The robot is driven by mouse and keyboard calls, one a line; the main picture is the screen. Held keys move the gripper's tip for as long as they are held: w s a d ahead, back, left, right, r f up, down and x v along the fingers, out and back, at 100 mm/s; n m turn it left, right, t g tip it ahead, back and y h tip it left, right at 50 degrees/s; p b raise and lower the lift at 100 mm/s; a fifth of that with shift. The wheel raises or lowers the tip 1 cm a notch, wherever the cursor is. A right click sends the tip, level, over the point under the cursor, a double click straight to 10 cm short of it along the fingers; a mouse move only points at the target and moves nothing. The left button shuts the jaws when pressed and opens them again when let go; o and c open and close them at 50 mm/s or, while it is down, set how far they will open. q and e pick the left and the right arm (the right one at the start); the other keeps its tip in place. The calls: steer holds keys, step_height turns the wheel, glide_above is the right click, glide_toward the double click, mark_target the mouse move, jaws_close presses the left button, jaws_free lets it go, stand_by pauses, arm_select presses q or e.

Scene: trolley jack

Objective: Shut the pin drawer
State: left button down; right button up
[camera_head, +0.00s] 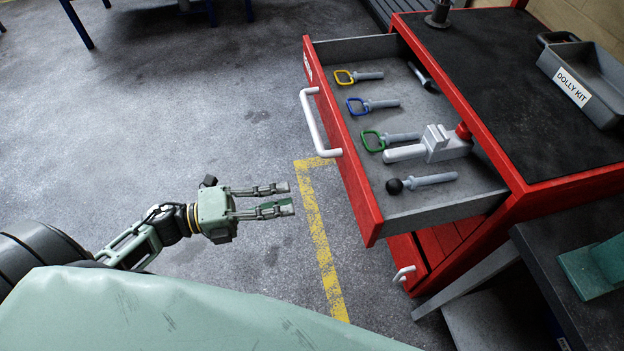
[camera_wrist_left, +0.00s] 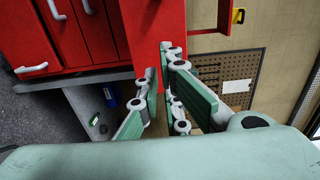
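The pin drawer (camera_head: 345,150) is pulled out of the red cabinet (camera_head: 520,200), with a white bar handle (camera_head: 318,125) on its red front. Inside lie pins with yellow (camera_head: 358,76), blue (camera_head: 372,105) and green (camera_head: 388,139) ring grips, a black-knobbed pin (camera_head: 420,182), and a grey clamp-like tool (camera_head: 435,146) with a red knob. My left gripper (camera_head: 288,198) is open and empty, apart from the drawer, left of its front and nearer me than the handle. Its spread fingers (camera_wrist_left: 160,105) show in the left wrist view, against red panels. My right gripper is not in view.
A grey tray labelled DOLLY KIT (camera_head: 585,80) stands on the cabinet's black top. A lower white handle (camera_head: 403,273) sits below the drawer. A dark bench (camera_head: 570,240) with a green object is at right. Floor left of the drawer is clear. A pegboard (camera_wrist_left: 230,75) shows in the wrist view.

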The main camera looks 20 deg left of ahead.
arm_select(q)
steer(key=p, duration=0.1)
glide_toward(353, 187)
steer(key=p+x, duration=0.2)
steer(key=x, duration=0.3)
steer(key=shift+w+d+r, duration=0.15)
steer(key=shift+x, duration=0.75)
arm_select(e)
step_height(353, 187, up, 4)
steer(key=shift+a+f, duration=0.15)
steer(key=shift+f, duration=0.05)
arm_select(q)
steer(key=shift+d, duration=0.1)
